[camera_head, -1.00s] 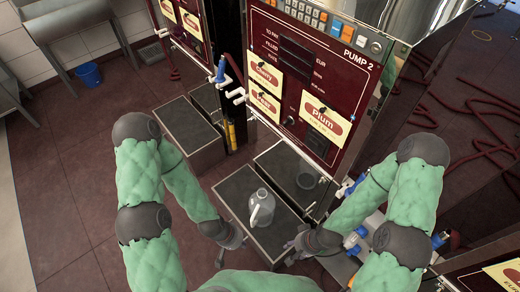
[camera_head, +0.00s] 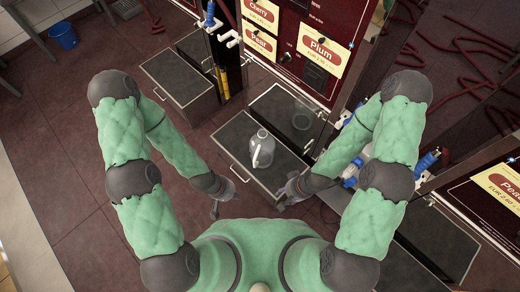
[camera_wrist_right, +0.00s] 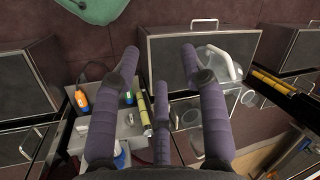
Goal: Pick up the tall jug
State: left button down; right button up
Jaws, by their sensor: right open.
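The tall jug (camera_head: 264,152) is clear with a white handle. It stands upright on a dark-topped step below the pump panel. In the right wrist view the jug (camera_wrist_right: 221,72) shows beyond the fingers, to the right, partly hidden by one of them. My right gripper (camera_head: 283,204) is in front of the jug and to its right, apart from it. In the right wrist view its purple fingers (camera_wrist_right: 160,62) are spread with nothing between them. My left gripper (camera_head: 216,211) hangs in front and to the left of the jug, apart from it; its fingers are too small to read.
A clear container (camera_head: 303,118) stands behind the jug. A grey box with several bottles (camera_wrist_right: 128,122) lies below the right gripper. The pump panel with the Plum label (camera_head: 323,50) rises behind. A blue bucket (camera_head: 62,36) stands far left; the floor at left is clear.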

aim_at(262, 145)
jog(key=i+j+z, duration=0.1)
jog(key=j, duration=0.3)
jog(key=i+j+z, duration=0.1)
jog(key=j, duration=0.25)
jog(key=i+j, duration=0.25)
jog(key=j, duration=0.15)
jog(key=i+j+z, duration=0.15)
jog(key=j, duration=0.25)
jog(key=j+z, duration=0.1)
jog(key=j, duration=0.3)
jog(key=i, duration=0.05)
